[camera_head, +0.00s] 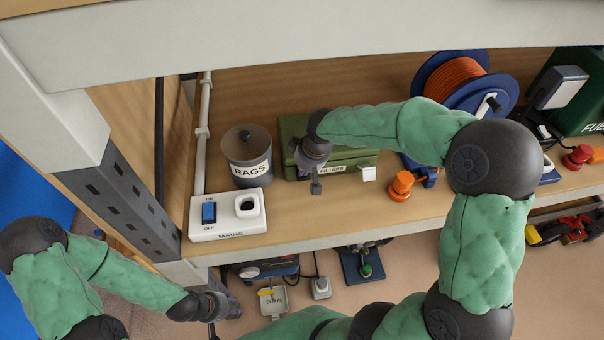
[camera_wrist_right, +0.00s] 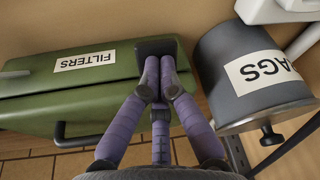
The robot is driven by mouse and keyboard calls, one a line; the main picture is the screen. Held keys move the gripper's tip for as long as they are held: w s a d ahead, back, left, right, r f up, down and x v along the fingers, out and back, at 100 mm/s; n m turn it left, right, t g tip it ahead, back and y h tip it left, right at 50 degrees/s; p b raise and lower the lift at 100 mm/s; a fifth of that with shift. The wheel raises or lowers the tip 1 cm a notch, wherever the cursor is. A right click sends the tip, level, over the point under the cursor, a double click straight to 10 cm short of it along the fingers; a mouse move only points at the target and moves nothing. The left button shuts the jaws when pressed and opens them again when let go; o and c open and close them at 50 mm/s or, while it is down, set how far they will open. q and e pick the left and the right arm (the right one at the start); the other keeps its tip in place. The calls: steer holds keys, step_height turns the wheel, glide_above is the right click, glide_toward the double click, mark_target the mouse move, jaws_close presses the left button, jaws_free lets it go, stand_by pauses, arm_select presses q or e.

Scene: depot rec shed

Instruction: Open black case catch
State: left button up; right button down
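The case is a green box (camera_head: 345,160) with a "FILTERS" label. Its lid looks down. It appears upside down in the right wrist view (camera_wrist_right: 40,100). A black catch plate (camera_wrist_right: 157,46) sits on its front near the can end. My right gripper (camera_head: 314,158) is at the case's front left. In the wrist view, its purple fingers (camera_wrist_right: 159,72) are together with tips at the plate; contact is unclear. My left gripper (camera_head: 212,305) is low, at the lower left, away from the shelf; its fingers are unclear.
A grey "RAGS" can (camera_head: 246,158) stands close left of the case, and a white mains switch box (camera_head: 229,213) in front of it. Right of the case are an orange button (camera_head: 401,186) and a cable reel (camera_head: 464,85). A shelf beam (camera_head: 300,35) crosses above.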

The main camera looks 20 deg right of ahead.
steer(key=shift+f, duration=0.35)
steer(key=shift+s+a+f+b, duration=0.25)
steer(key=shift+s+f+b, duration=0.6)
steer(key=shift+w+d+r, duration=0.1)
steer(key=shift+w+r, duration=0.1)
steer(key=shift+r, duration=0.1)
steer(key=shift+s+r, duration=0.1)
steer(key=shift+r, duration=0.1)
steer(key=shift+p, duration=0.3)
steer(key=p+v, duration=0.5)
steer(key=v, duration=0.3)
steer(key=shift+a+r+p, duration=0.3)
steer(key=shift+a+p, duration=0.05)
steer(key=shift+a, duration=0.25)
steer(key=shift+f, duration=0.1)
